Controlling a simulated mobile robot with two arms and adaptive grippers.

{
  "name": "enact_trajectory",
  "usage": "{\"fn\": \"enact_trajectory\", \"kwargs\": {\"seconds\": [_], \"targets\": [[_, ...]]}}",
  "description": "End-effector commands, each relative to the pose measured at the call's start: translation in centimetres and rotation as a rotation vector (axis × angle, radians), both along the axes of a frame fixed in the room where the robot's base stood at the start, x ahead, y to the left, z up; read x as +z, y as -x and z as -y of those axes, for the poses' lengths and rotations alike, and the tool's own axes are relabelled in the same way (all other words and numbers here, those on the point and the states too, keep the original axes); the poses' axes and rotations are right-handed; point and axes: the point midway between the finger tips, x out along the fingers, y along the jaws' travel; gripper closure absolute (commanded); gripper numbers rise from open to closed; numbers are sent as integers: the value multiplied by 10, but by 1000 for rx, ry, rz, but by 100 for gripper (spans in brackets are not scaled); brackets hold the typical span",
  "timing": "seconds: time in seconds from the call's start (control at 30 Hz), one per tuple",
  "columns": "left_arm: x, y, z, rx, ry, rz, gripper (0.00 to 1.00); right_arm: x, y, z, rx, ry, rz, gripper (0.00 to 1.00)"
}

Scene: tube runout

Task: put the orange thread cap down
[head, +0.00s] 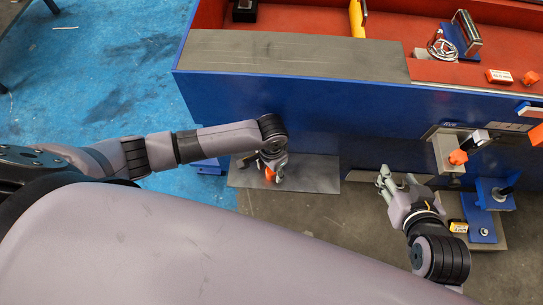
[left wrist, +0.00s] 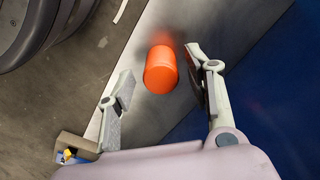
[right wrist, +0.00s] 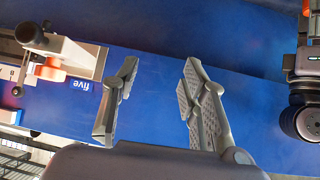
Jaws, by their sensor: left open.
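The orange thread cap (left wrist: 160,70) is a small orange cylinder at the grey metal plate (head: 316,174) on the floor. In the left wrist view it shows between and just beyond the fingertips of my left gripper (left wrist: 158,82), with gaps on both sides. In the head view the cap (head: 269,175) is partly hidden by my left gripper (head: 272,168). My left gripper is open. Whether the cap's base fully touches the plate is hard to tell. My right gripper (right wrist: 158,90) is open and empty before the blue wall; it also shows in the head view (head: 384,180).
The blue bench wall (head: 300,110) stands just behind the plate. Other orange pieces show on a fixture (head: 458,157) at right and on the red bench top (head: 530,77). A small yellow box (head: 458,227) lies near my right arm. Blue floor (head: 80,90) at left is mostly clear.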

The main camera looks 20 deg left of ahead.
Motion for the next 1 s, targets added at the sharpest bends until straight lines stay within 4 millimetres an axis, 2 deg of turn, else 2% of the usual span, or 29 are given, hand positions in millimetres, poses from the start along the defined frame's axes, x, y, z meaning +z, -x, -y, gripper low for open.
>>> {"fn": "enact_trajectory", "kwargs": {"seconds": [0.4,0.47,0.6,0.8,1.0], "targets": [[48,-1,0,0,0,1,52,-41,79,28,-33,93,-427,60],[55,-1,-1,0,0,1,52,-44,92,32,-39,105,-486,60],[86,-1,0,-1,2,1,52,-39,114,38,-45,124,-584,60],[107,-1,0,1,0,0,52,-33,115,38,-45,125,-587,60],[111,0,0,0,0,0,52,-32,114,38,-45,125,-586,60]]}}
